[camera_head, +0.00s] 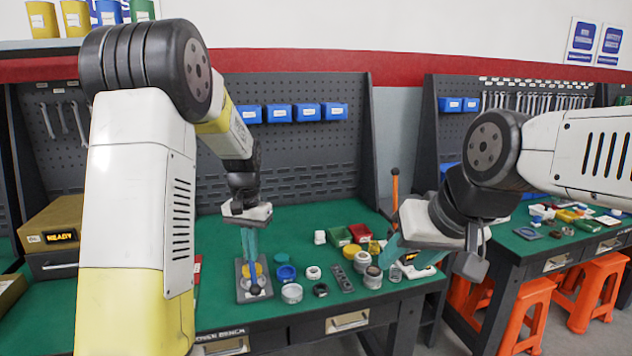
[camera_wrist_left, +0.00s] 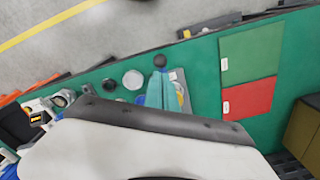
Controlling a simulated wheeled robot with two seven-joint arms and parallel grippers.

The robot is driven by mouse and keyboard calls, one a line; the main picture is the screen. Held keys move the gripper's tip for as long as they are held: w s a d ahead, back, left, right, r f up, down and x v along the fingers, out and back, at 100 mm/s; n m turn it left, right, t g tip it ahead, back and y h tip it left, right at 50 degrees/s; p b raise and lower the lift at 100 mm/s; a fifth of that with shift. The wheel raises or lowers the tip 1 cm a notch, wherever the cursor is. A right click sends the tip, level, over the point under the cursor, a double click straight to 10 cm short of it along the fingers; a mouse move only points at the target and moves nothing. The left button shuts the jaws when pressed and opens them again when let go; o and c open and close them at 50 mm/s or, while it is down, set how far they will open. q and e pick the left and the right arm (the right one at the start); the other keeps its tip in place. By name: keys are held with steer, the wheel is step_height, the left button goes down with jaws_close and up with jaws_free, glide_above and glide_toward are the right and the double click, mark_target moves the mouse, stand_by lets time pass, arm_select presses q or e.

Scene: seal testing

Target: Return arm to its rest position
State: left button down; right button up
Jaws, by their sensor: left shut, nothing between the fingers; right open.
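My left gripper (camera_head: 249,262) has its teal fingers together, pointing down over a grey plate (camera_head: 243,292) on the green bench. It holds nothing. The plate carries a yellow round part and a black knob (camera_head: 255,290); the fingers hide part of it. In the left wrist view the shut left fingers (camera_wrist_left: 160,88) show over the grey plate, beside the black knob (camera_wrist_left: 160,61). My right gripper (camera_head: 400,262) is open at the bench's right end, near several small parts; its fingertips are partly unclear.
Near the plate stand a blue cup (camera_head: 286,272), a white ring (camera_head: 313,272), a pale jar (camera_head: 291,293), a black ring (camera_head: 320,290) and a grey strip with holes (camera_head: 342,278). Green and red boxes (camera_head: 359,232) lie behind. A pegboard (camera_head: 300,150) rises at the back.

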arm_select(q)
steer(key=shift+r, duration=0.4)
steer(key=s+r+t, duration=0.2)
steer(key=s+r, duration=0.2)
steer(key=s, duration=0.4)
steer(key=s+d+r+n+t+h, duration=0.1)
steer(key=s+r+t, duration=0.1)
steer(key=s+r, duration=0.3)
steer(key=s+d+r+n+t+h, duration=0.1)
steer(key=s+r, duration=0.3)
steer(key=s, duration=0.6)
steer(key=shift+s+r+t, duration=0.25)
steer(key=shift+s+t, duration=0.1)
steer(key=shift+t, duration=0.25)
